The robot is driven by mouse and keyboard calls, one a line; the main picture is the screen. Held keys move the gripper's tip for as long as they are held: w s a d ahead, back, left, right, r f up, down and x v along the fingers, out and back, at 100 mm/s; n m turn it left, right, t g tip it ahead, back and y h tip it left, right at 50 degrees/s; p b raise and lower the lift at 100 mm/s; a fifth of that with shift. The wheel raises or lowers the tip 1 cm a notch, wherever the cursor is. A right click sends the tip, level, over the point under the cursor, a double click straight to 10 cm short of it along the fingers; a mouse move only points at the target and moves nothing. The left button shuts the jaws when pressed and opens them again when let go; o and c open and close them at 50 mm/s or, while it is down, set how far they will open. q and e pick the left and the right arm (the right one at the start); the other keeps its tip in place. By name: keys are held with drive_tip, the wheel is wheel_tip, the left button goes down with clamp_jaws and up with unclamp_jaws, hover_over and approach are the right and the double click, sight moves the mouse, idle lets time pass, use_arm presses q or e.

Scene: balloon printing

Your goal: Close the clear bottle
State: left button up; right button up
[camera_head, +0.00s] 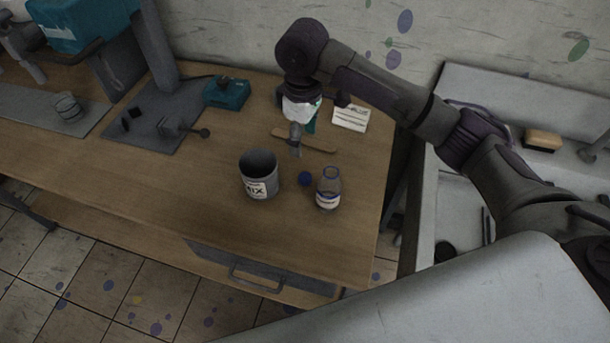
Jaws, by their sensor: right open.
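The clear bottle (328,188) stands upright on the wooden table, with a label low on its front. Its mouth is uncovered. A small dark blue cap (305,179) lies on the table just left of the bottle, apart from it. My right gripper (296,150) is open and points down behind the cap, up and left of the bottle in the picture. Nothing shows between its fingers. It is over or beside a flat wooden stick (318,144); I cannot tell whether they touch. My left gripper does not show.
A grey can marked MIX (259,176) stands left of the cap. A white card (350,117) and a teal box (226,93) are behind. A small glass (67,106) stands far left. A sink (470,222) is at the right. The table's front left is clear.

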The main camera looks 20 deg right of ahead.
hover_over(305, 177)
drive_tip(key=f, duration=0.7)
drive_tip(key=shift+w+f+p, duration=0.2)
drive_tip(key=shift+f+p, duration=0.05)
drive_tip(key=shift+p, duration=0.15)
drive_tip(key=shift+a+f, duration=0.1)
drive_tip(key=shift+f, duration=0.25)
wheel_tip(305, 177, down, 4)
drive_tip(key=shift+s+f+p, duration=0.1)
drive_tip(key=shift+s+p, duration=0.05)
drive_tip(key=shift+p, duration=0.6)
drive_tip(key=shift+f, duration=0.55)
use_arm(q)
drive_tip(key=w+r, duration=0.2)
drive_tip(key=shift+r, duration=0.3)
use_arm(e)
drive_tip(key=c, duration=0.8)
